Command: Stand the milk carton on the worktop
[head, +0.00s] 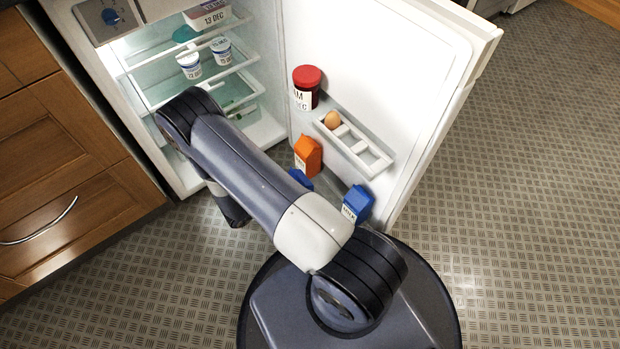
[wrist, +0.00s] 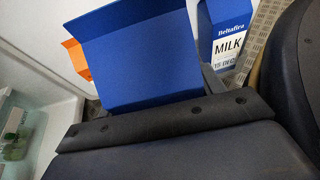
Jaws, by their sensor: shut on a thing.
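My gripper (wrist: 165,122) is shut on a blue carton (wrist: 140,60), which fills the middle of the wrist view. Its blank blue top faces the camera, and no label shows on it. In the head view my arm hides the gripper and most of this carton; a bit of blue (head: 301,179) shows beside the arm. A second blue carton, labelled MILK (wrist: 228,45), stands to the right of the held one. It also shows in the door's lower shelf in the head view (head: 357,203). I cannot clearly make out the worktop.
An orange carton (head: 308,155) stands in the open fridge door (head: 400,90). Above are a red-lidded jar (head: 307,85) and an egg (head: 332,120) in a rack. Tubs (head: 221,50) stand on the fridge shelves. Wooden drawers (head: 60,150) are left; floor right is clear.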

